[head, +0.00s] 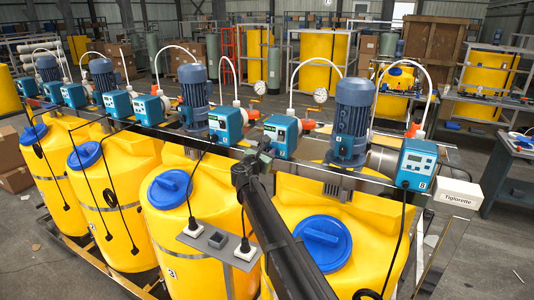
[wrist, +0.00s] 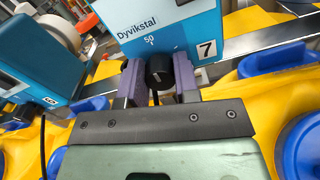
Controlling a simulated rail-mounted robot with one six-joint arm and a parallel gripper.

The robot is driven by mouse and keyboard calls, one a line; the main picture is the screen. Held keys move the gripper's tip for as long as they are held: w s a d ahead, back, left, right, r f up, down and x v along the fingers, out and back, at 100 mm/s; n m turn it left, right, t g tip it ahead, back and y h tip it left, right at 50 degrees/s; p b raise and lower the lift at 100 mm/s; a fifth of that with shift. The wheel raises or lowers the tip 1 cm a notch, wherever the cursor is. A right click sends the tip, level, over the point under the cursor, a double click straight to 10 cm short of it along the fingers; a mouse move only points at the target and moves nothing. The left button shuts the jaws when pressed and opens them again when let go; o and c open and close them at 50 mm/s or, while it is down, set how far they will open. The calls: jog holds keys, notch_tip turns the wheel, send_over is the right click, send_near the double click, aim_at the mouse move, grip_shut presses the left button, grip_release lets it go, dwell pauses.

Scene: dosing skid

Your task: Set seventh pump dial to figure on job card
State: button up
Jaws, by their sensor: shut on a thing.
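The seventh pump (head: 281,136) is a blue and teal box on the rail in the head view. In the wrist view, the pump (wrist: 170,30) carries a white label "7", the word "Dyvikstal" and a "50" mark above its dial. The dial (wrist: 158,72) is a black knob with a short white line on it. The rest of its scale is hidden or too small to read. My gripper (wrist: 160,82) is shut on the knob, with one purple finger on each side. In the head view my gripper (head: 262,156) is at the pump's lower front, partly hidden. I see no job card in either view.
The eighth pump (head: 415,165) stands to the right, beyond a blue motor (head: 353,118). More pumps line the rail to the left. Yellow tanks with blue lids (head: 322,243) lie below. A socket strip (head: 217,239) is beside my arm. A white box (head: 457,194) reads "Tiglorette".

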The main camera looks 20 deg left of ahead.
jog(key=shift+m, duration=0.4)
jog(key=m, duration=2.6)
jog(key=shift+f, duration=0.25)
jog(key=o, duration=0.9)
jog(key=shift+s, duration=0.1)
